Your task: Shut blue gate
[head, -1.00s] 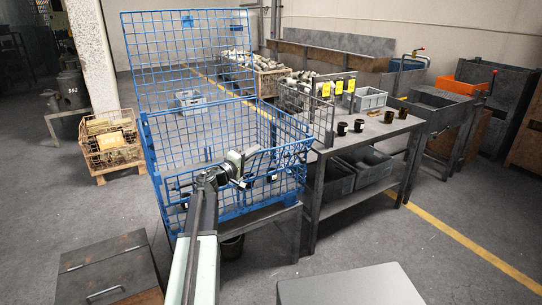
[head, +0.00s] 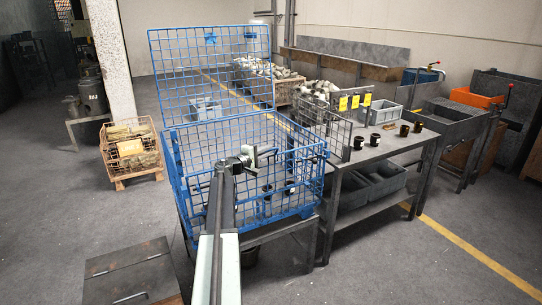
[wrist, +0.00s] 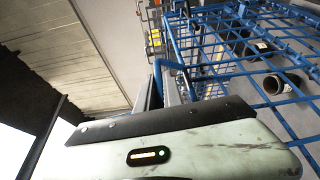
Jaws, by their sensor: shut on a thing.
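The blue gate (head: 284,178) is the front mesh panel of a blue wire cage (head: 175,163). In the head view it stands close to upright between the cage's side panels. I cannot tell whether it is latched. My gripper (head: 253,157) is at the gate's top edge, shut on it. In the wrist view a blue bar of the gate (wrist: 166,70) runs up from between the jaws, and the gripper body hides their tips. A few dark cylinders (wrist: 290,82) stand in the cage behind the mesh.
A tall blue mesh panel (head: 212,75) rises at the cage's back. A metal workbench (head: 385,155) with cups and yellow tags stands close on the right. A crate (head: 133,170) and a dark metal box (head: 130,272) are on the left. Floor between crate and cage is clear.

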